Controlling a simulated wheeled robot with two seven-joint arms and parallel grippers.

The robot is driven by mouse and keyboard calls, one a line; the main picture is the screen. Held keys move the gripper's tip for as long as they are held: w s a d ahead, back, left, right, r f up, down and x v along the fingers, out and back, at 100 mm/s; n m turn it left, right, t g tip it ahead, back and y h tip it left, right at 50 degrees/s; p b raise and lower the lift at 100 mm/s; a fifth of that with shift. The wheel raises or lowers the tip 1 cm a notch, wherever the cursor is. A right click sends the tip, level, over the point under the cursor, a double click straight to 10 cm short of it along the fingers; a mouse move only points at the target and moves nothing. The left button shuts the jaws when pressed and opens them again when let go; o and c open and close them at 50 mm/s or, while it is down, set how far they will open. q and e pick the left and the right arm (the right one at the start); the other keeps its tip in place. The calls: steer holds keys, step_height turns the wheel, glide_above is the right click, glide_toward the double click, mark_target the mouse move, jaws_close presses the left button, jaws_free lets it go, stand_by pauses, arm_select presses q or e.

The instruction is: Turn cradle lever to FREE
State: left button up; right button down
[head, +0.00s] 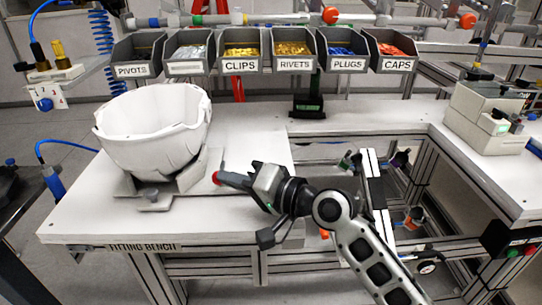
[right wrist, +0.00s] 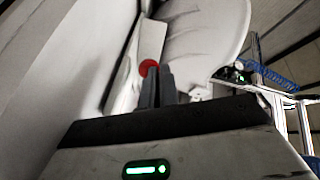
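A white helmet shell (head: 150,130) sits in a grey cradle (head: 190,172) on the left part of the bench. The cradle lever's red knob (head: 216,178) is at the cradle's right side; the knob also shows in the right wrist view (right wrist: 148,67). My right gripper (head: 224,179) reaches in from the right with its fingertips at the knob. In the right wrist view its two dark fingers (right wrist: 157,84) are close together, with the knob just beyond their tips. I cannot tell whether they touch it. No FREE marking is readable. My left gripper is not in view.
The fitting bench (head: 90,222) has clear room in front of and behind the cradle. Labelled bins, including clips (head: 241,66) and caps (head: 397,66), hang along the back. A beige machine (head: 485,115) stands on the right bench. An open frame lies under my right arm.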

steer(key=shift+s+a, duration=0.3)
steer(key=shift+s, duration=0.05)
steer(key=shift+d+r, duration=0.2)
steer(key=d, duration=0.1)
steer(key=d+r+p, duration=0.1)
steer(key=shift+w+d+r, duration=0.15)
steer(key=shift+d, duration=0.25)
steer(key=shift+s+d+r, duration=0.1)
steer(key=shift+s+d, duration=0.5)
steer(key=shift+s, duration=0.05)
steer(key=s+d+r, duration=0.1)
steer(key=s, duration=0.7)
steer(key=shift+s+d, duration=0.2)
steer(key=shift+d, duration=0.05)
